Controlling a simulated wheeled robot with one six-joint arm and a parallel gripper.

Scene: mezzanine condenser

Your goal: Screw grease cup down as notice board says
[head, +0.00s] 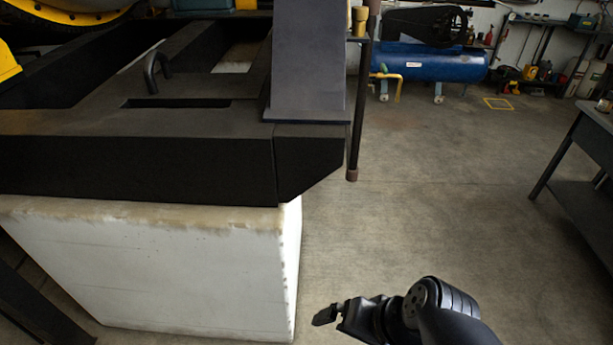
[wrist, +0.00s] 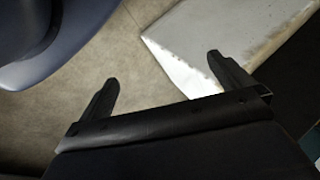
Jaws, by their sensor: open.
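My gripper (head: 326,314) is low at the bottom of the head view, right of the white plinth and above the concrete floor. I cannot make out a grease cup or a notice board for certain in either view. A small brass-coloured cylinder (head: 360,20) stands at the top middle of the head view, far from my gripper; I cannot tell what it is.
A black steel frame (head: 130,160) with a handle rests on the white plinth (head: 160,265), which also shows in the wrist view (wrist: 205,40). A blue tank (head: 430,62) stands behind, a bench (head: 590,135) at right. The middle floor is clear.

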